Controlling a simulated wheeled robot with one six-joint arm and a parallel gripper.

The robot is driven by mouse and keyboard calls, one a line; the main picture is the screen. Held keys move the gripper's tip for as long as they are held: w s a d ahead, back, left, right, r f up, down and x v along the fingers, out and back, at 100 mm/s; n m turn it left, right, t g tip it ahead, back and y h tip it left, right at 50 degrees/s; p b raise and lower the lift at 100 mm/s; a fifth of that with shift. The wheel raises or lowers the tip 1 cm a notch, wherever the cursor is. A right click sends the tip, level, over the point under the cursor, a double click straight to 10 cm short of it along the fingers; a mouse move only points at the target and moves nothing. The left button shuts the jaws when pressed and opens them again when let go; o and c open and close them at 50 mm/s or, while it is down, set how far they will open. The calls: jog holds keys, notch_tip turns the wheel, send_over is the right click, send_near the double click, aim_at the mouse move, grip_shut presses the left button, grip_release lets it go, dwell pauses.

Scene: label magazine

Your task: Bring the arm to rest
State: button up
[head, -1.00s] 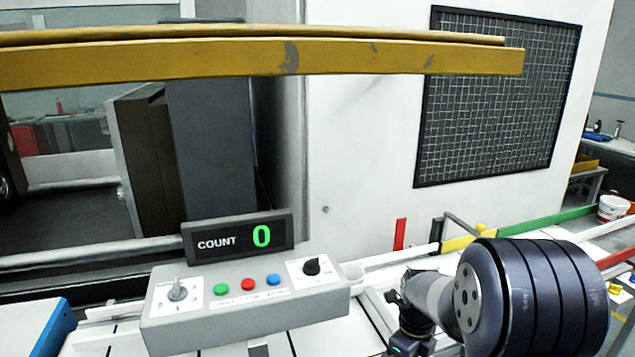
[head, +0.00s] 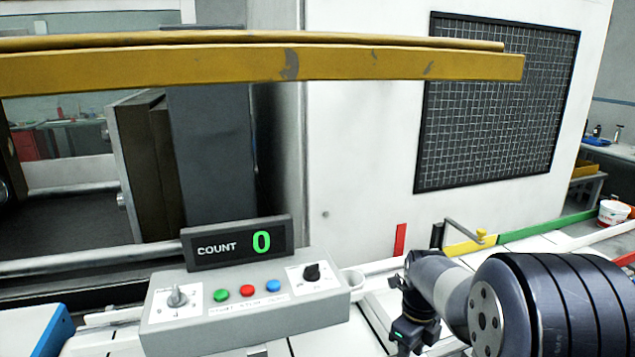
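My arm shows at the lower right of the head view, with a large dark ribbed joint and a grey link reaching left and down. A dark part with a small green light, at the arm's far end, hangs low beside the right end of the control box. The fingers of my gripper cannot be made out, so I cannot see whether anything is held. The control box (head: 245,310) stands left of the arm, apart from it in the picture. Its count display (head: 238,243) reads 0.
A yellow beam (head: 260,62) crosses the top of the view. A white machine wall with a black mesh panel (head: 497,102) stands behind. Green (head: 545,226) and yellow (head: 468,246) rails run behind the arm. A white bucket (head: 613,212) is at the far right.

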notch_tip(320, 180, down, 6)
jog(key=shift+r, duration=0.25)
jog(key=n, duration=0.3)
jog(key=shift+w+d, duration=0.25)
jog(key=shift+d, duration=0.1)
jog(key=shift+w+d+n, duration=0.1)
jog(key=shift+w+n, duration=0.05)
jog(key=shift+n, duration=0.75)
jog(key=shift+w+d+n, duration=0.1)
jog(key=shift+n, duration=0.8)
